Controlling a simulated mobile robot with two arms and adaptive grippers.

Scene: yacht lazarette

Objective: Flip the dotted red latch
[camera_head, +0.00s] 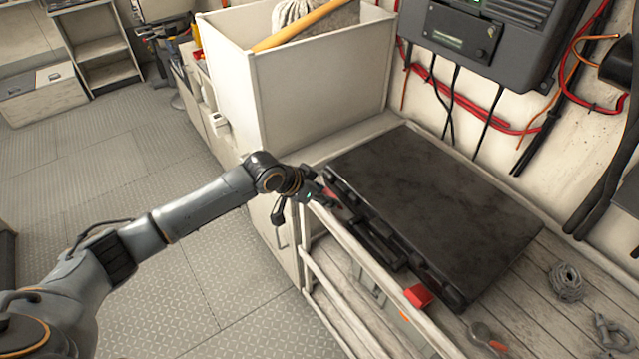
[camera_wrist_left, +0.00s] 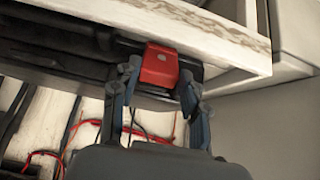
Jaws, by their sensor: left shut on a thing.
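A dark flat case (camera_head: 430,205) lies on the slatted bench, with two red latches along its front side. The far red latch (camera_head: 333,195) is at my left gripper (camera_head: 322,194) and is partly hidden by it. In the left wrist view this red latch (camera_wrist_left: 160,66) sits between the two fingers, with a small pale mark on its face. My left gripper is shut on it. The near red latch (camera_head: 418,296) stands out from the case's near corner, apart from the gripper. My right gripper is not in view.
A pale rail (camera_head: 375,270) runs along the bench front, close to my left gripper. A tall white bin (camera_head: 310,90) stands behind it. A rope coil (camera_head: 566,281), a shackle (camera_head: 612,330) and an orange-handled tool (camera_head: 487,338) lie right of the case.

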